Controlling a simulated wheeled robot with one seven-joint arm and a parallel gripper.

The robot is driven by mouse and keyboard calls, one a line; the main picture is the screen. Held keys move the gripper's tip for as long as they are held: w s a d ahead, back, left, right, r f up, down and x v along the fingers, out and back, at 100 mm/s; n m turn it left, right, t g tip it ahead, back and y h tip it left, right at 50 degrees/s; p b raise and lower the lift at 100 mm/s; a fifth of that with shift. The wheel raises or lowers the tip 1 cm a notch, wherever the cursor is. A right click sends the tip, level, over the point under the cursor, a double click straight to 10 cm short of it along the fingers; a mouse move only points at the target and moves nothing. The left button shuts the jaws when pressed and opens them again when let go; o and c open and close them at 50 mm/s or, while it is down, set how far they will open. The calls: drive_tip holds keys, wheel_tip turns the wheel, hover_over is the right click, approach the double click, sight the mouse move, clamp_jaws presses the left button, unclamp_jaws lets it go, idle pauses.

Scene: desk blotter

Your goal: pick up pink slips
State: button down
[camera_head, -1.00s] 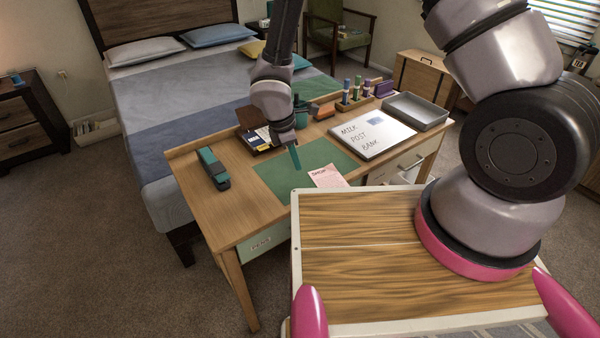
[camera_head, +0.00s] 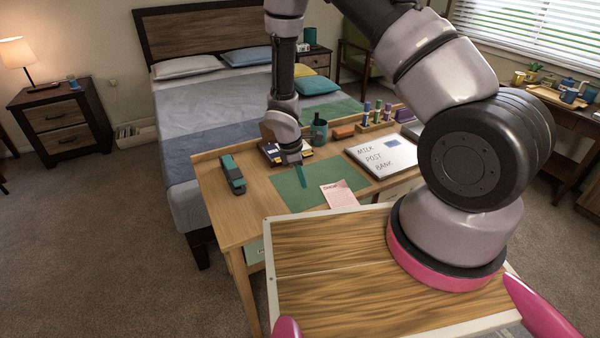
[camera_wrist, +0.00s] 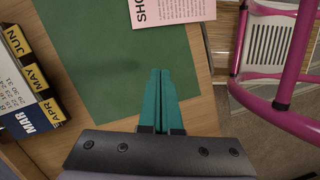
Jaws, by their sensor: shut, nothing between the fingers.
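One pink slip (camera_head: 339,194) lies at the front right part of the green blotter (camera_head: 290,190) on the desk, its lower edge reaching past the blotter. In the wrist view the pink slip (camera_wrist: 170,10) shows at the top, with black print and the letters "SHO". It is cut off by the frame. My gripper (camera_head: 303,178) hangs over the blotter, to the left of the slip and apart from it. In the wrist view my gripper (camera_wrist: 160,72) has its teal fingers together, with nothing between them. I cannot tell its exact height.
A calendar (camera_wrist: 30,85) with month tabs lies left of the blotter in the wrist view. A teal and black stapler-like object (camera_head: 232,174) lies on the desk's left. A white board (camera_head: 380,154) reading "MILK POST BANK" and a dark cup (camera_head: 319,131) stand behind.

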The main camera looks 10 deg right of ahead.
sight(325, 194)
drive_tip(key=x, duration=0.4)
drive_tip(key=d, duration=0.3)
drive_tip(key=shift+s+d+f, duration=0.1)
drive_tip(key=shift+d+f, duration=0.05)
drive_tip(key=shift+f, duration=0.1)
drive_tip(key=shift+d, duration=0.4)
drive_tip(key=shift+s+d, duration=0.15)
drive_tip(key=shift+d, duration=0.75)
